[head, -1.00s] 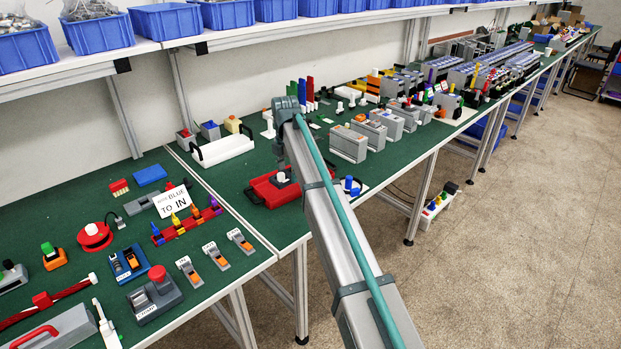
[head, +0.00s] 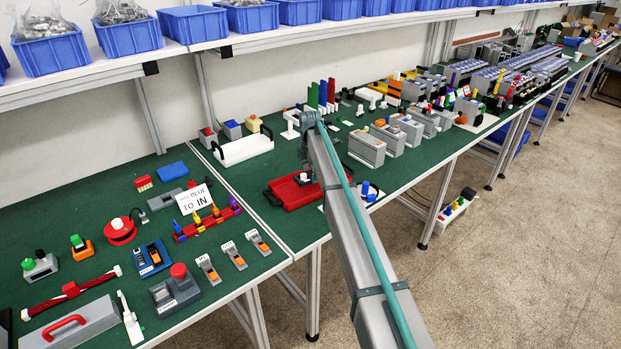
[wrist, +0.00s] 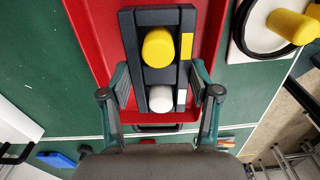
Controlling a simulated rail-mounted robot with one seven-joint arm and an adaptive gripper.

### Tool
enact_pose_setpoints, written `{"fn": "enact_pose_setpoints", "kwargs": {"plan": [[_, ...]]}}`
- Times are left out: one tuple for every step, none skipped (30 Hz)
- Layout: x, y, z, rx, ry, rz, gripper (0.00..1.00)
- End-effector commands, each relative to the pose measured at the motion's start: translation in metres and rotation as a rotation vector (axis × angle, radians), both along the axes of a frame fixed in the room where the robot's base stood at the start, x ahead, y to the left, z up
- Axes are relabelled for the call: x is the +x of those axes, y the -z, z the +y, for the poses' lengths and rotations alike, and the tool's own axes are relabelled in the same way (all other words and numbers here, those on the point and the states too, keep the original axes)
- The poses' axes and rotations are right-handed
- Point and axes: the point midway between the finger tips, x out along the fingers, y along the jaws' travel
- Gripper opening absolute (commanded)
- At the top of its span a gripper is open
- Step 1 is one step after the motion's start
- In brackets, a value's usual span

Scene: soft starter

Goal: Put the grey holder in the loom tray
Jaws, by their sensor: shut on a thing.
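The grey holder (wrist: 138,62) is a dark frame carrying a yellow cylinder (wrist: 159,47) and a white one (wrist: 160,98). My gripper (wrist: 154,87) is shut on its two long sides. The holder is over the floor of a red tray (wrist: 90,30) with dark handles, apparently the loom tray. Whether it touches the floor cannot be told. In the head view the red tray (head: 287,197) stands right of the table seam. My gripper there is mostly hidden behind my arm.
A white tray (head: 243,150) with dark handles stands behind the red tray. Grey boxes (head: 367,148) stand to its right. A sign (head: 194,199) and several small fixtures are on the left table. The table's front edge is close to the red tray.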

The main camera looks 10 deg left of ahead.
Motion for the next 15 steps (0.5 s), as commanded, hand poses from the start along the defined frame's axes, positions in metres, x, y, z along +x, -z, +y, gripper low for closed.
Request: {"fn": "enact_pose_setpoints", "kwargs": {"plan": [[0.005,0.002,0.0,0.0,0.0,0.001,0.13],[0.006,0.004,0.001,-0.001,0.0,0.001,0.13],[0.007,0.006,0.0,-0.001,0.0,0.001,0.13],[0.008,0.007,0.0,0.0,0.0,0.0,0.13],[0.008,0.008,0.0,0.0,0.0,0.0,0.13],[0.009,0.01,0.0,0.0,0.0,0.0,0.13],[0.011,0.011,0.0,0.0,0.0,0.0,0.13],[0.012,0.012,0.001,0.0,0.0,0.0,0.13],[0.015,0.015,0.001,0.0,0.0,0.0,0.13],[0.017,0.018,0.001,0.0,0.0,0.0,0.13],[0.018,0.021,0.001,0.0,0.0,0.001,0.13],[0.016,0.025,0.0,-0.001,0.0,0.003,0.13],[0.015,0.029,0.0,0.0,0.0,0.002,0.13],[0.015,0.033,0.0,0.0,0.0,0.002,0.13],[0.016,0.038,0.001,0.0,0.0,0.002,0.13]]}}
